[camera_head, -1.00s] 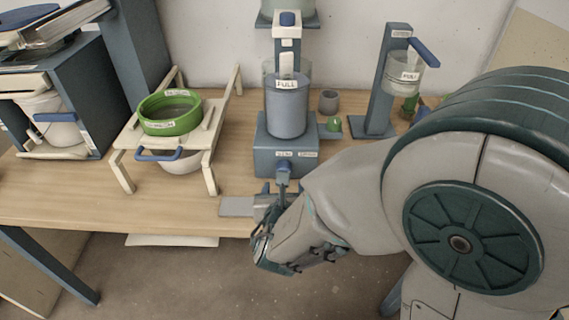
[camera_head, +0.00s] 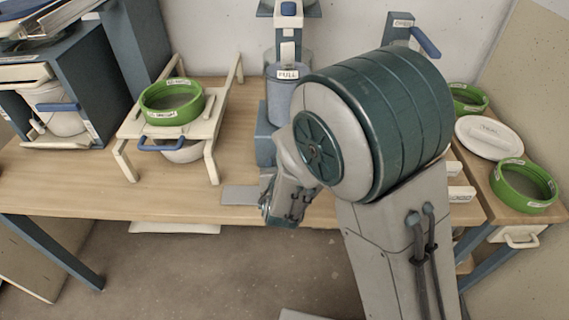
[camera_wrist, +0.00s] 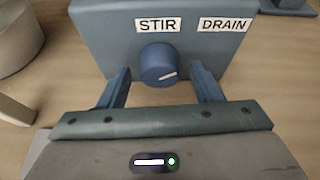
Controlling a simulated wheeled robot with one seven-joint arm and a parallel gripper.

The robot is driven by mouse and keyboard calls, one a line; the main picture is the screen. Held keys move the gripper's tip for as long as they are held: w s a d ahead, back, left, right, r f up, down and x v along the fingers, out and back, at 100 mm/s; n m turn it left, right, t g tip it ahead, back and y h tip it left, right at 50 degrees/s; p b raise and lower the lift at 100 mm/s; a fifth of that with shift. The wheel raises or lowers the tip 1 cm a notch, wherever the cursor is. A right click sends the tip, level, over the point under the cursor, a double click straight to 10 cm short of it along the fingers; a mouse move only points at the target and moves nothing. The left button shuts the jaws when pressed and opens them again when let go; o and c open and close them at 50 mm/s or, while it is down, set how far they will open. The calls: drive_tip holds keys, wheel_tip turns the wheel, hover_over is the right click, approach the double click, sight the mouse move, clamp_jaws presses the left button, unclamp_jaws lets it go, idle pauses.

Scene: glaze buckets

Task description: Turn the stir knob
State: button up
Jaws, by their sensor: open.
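The stir knob (camera_wrist: 160,65) is a round dark blue knob with a white pointer line aimed right and slightly up. It sits on the blue front face of the mixing station (camera_wrist: 90,35), below the STIR label (camera_wrist: 158,25). A DRAIN label (camera_wrist: 224,24) is to its right. My gripper (camera_wrist: 160,80) is open, with one blue finger on each side of the knob and gaps visible between fingers and knob. In the head view my gripper (camera_head: 270,200) is low at the station's front, and my arm hides the knob. The blue FULL bucket (camera_head: 280,95) stands on the station.
A green sieve (camera_head: 172,102) sits on a white stand (camera_head: 208,150) at left. At right are two more green sieves (camera_head: 524,186) (camera_head: 467,98) and a white lid (camera_head: 488,138). A grey plate (camera_head: 240,195) lies near the table edge. The table's front left is clear.

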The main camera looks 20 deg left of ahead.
drive_tip(key=c, duration=1)
drive_tip(key=shift+a+r+n+h+p, duration=0.15)
drive_tip(key=shift+n+h+p, duration=0.35)
drive_tip(key=shift+n+p, duration=0.35)
drive_tip(key=n+t+h+p, duration=0.1)
drive_tip(key=n+h+p, duration=0.1)
drive_tip(key=n+p, duration=0.1)
drive_tip(key=shift+s+n, duration=0.1)
drive_tip(key=shift+n, duration=0.25)
drive_tip(key=n+t+h+p, duration=0.1)
drive_tip(key=n+p, duration=0.1)
drive_tip(key=n, duration=0.1)
drive_tip(key=shift+a+t+h, duration=0.1)
drive_tip(key=shift+t+h, duration=0.2)
drive_tip(key=shift+h, duration=0.1)
drive_tip(key=shift+f+n+t+h+p, duration=0.25)
drive_tip(key=shift+n+t+h+p, duration=0.15)
drive_tip(key=shift+n+p, duration=0.75)
drive_tip(key=shift+n, duration=0.25)
